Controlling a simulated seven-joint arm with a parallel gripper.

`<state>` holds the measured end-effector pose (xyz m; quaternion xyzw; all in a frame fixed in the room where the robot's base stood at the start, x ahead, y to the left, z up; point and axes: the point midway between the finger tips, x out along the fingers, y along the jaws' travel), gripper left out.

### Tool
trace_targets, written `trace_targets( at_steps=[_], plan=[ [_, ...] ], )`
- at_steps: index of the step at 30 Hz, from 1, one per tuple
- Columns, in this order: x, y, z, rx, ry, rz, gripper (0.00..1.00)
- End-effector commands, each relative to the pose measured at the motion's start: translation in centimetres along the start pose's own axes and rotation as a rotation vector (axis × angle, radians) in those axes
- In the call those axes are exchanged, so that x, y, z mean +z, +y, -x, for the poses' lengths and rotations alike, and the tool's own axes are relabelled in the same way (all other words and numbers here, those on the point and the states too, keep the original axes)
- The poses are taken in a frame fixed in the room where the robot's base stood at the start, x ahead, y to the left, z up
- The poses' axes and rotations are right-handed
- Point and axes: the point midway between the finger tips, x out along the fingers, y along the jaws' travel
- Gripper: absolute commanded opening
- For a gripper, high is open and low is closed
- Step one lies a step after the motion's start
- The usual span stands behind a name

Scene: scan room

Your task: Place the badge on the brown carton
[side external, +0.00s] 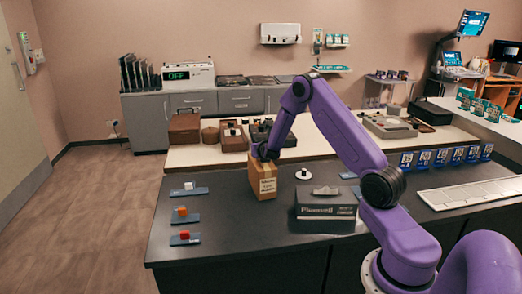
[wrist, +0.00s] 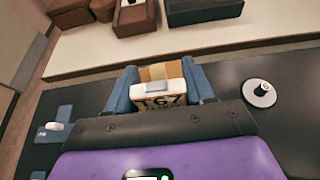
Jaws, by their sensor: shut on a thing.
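The brown carton (side external: 263,182) stands upright on the dark counter, left of its middle. My gripper (side external: 264,156) is low over the carton's top in the side view. In the wrist view my blue fingers (wrist: 160,88) are shut on the badge (wrist: 161,102), a white piece with dark lettering and a grey clip. The tan top of the carton (wrist: 158,72) shows just beyond the badge between the fingers. I cannot tell whether the badge touches the carton. The badge is too small or hidden to make out in the side view.
Right of the carton are a white disc with a dark knob (side external: 303,174) and a dark labelled box (side external: 326,206). Several small blocks on blue plates (side external: 186,214) lie to the left. A pale raised shelf (side external: 200,157) with brown boxes runs behind.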

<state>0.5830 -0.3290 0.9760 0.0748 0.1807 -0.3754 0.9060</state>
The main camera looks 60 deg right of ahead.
Motion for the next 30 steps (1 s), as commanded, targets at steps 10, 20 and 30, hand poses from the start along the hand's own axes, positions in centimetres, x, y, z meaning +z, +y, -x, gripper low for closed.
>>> trace_targets(
  at_steps=[10,20,30],
  plan=[
    [-0.38,0.02,-0.16,0.0,-0.002,0.0,0.24],
    [-0.62,0.01,-0.25,0.0,-0.001,0.0,0.78],
    [-0.33,0.08,0.59,0.002,0.0,0.001,0.78]
  ],
)
